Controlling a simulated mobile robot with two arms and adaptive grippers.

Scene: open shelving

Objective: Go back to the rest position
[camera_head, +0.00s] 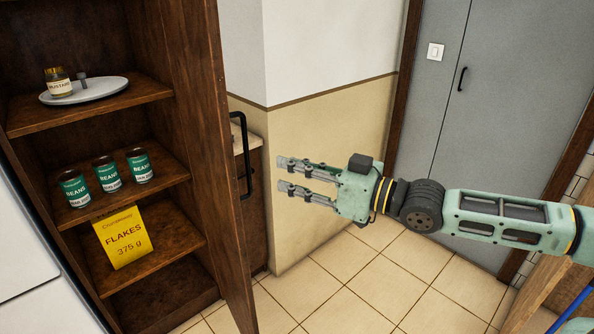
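My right gripper (285,175) is in the middle of the head view, its arm coming in from the right. Its two fingers are apart, pointing left, with nothing between them. It hangs in front of the beige wall, to the right of the black handle on the cabinet's open door. My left gripper is out of the picture.
The wooden cabinet's open door (212,130) with a black handle (241,155) stands left of my gripper. Its shelves hold a mustard jar (59,84) on a plate (100,91), bean cans (107,174) and a yellow flakes box (125,237). Tiled floor (375,290) is clear below.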

